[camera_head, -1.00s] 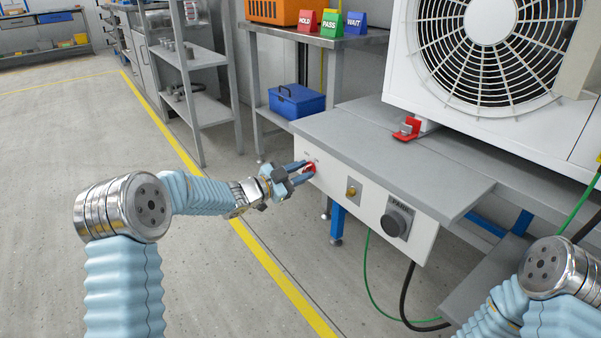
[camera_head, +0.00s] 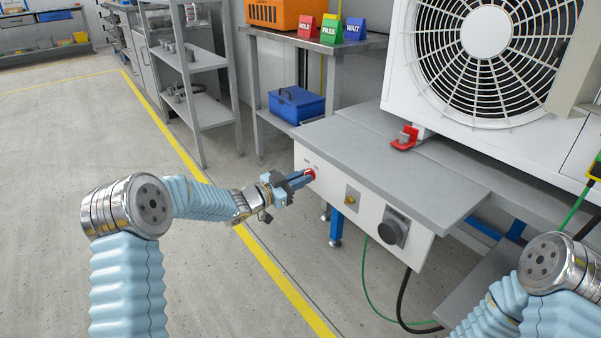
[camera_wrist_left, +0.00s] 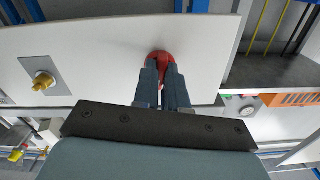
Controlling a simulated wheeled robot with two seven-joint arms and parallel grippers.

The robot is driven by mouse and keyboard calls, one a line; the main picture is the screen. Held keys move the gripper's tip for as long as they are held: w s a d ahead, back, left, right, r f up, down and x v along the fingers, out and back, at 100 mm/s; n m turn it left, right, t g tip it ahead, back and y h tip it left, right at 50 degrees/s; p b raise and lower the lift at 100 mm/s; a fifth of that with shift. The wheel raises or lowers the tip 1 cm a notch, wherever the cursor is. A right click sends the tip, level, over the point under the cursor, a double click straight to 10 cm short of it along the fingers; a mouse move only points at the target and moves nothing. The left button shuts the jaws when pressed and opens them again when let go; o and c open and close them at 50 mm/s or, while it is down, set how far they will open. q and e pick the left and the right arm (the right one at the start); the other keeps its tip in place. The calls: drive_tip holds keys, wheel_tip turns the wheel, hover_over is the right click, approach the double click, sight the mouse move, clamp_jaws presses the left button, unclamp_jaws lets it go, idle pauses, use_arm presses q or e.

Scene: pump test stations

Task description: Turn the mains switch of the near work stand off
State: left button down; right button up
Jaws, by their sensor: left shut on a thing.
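The near work stand (camera_head: 370,160) has a white front panel with a red mains switch (camera_head: 311,173) at its left end. The red switch also shows in the left wrist view (camera_wrist_left: 160,56), partly hidden behind the fingers. My left gripper (camera_head: 304,178) is shut on the red switch, its two fingers reaching the panel; the fingers also show in the left wrist view (camera_wrist_left: 162,82). The switch's exact angle is hidden by the fingers. My right arm shows at the lower right, but its gripper is out of view.
The panel also bears a brass fitting (camera_head: 352,196) and a dark round knob (camera_head: 392,229). A large white fan unit (camera_head: 400,83) stands on the bench, with a red clamp (camera_head: 405,138) at its corner. Open floor lies left of the stand.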

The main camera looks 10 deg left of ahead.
use_arm(q)
drive_tip(key=shift+n+p, duration=2.8)
drive_tip(key=shift+n, duration=1.3)
drive_tip(key=c, duration=1.2)
unclamp_jaws()
drive_tip(key=v, duration=1.4)
drive_tip(key=shift+d+f+n, duration=0.1)
drive_tip(key=shift+f+n, duration=0.05)
drive_tip(key=shift+n, duration=0.15)
